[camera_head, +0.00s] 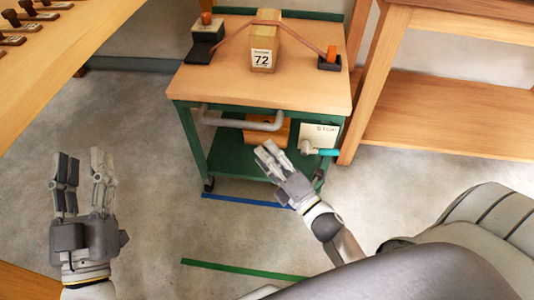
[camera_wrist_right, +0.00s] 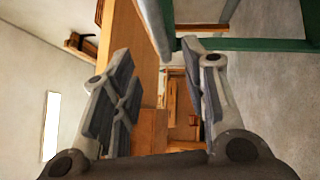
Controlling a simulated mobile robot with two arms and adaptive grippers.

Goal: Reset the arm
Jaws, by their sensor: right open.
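My right gripper (camera_head: 267,151) is open and empty in front of the green cart, with its fingers pointing up and left toward the cart's lower part. In the right wrist view its two fingers stand apart (camera_wrist_right: 157,60) with nothing held between them. My left gripper (camera_head: 83,156) is open and empty over the floor at the left, with its fingers pointing up in the picture. It is apart from the bench and the cart.
A green cart with a wooden top (camera_head: 215,88) carries a block marked 72 (camera_head: 264,45), dark stands and a reddish tube (camera_head: 298,37). A bench (camera_head: 60,62) stands left, a shelf (camera_head: 440,105) right. Floor between grippers is clear.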

